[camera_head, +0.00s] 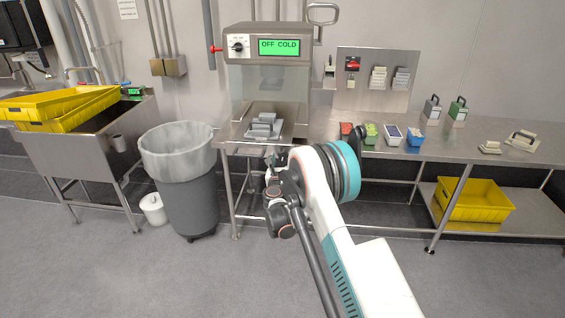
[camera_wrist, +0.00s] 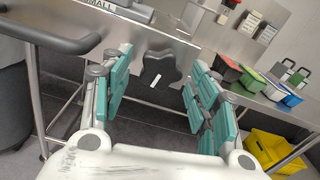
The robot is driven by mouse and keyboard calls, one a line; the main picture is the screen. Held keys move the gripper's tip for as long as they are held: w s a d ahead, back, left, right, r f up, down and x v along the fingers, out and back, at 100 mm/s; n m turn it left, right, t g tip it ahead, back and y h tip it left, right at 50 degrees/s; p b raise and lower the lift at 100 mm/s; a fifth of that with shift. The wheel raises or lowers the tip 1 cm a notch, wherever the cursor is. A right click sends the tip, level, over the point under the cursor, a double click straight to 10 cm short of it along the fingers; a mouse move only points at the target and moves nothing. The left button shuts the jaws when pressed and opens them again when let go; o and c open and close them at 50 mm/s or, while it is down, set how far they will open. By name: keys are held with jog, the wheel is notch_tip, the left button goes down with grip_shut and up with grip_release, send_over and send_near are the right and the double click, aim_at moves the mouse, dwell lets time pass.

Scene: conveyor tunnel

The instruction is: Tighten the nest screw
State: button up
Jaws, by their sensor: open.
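A dark lobed knob (camera_wrist: 161,70) with a short white mark shows in the wrist view, just under the front edge of the steel bench. It looks like the nest screw. My gripper (camera_wrist: 160,84) has its green-padded fingers spread apart, with the knob in the gap between them. I cannot tell whether the fingers reach it. Above the knob, a grey part lettered "MALL", partly cut off, lies on the bench. In the head view, grey blocks (camera_head: 262,124) sit on a plate below the machine, and my arm hides the screw.
The machine (camera_head: 268,46) reads "OFF COLD". Coloured bins (camera_head: 392,135) stand on the bench (camera_head: 480,150) to the right. A yellow crate (camera_head: 475,200) is on the lower shelf. A lined grey trash bin (camera_head: 188,195) stands left of the bench; bench legs flank the space beneath.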

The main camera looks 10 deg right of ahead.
jog(key=shift+w+d, duration=0.15)
jog(key=shift+w, duration=0.35)
jog(key=c, duration=1.1)
jog(key=shift+o, duration=0.2)
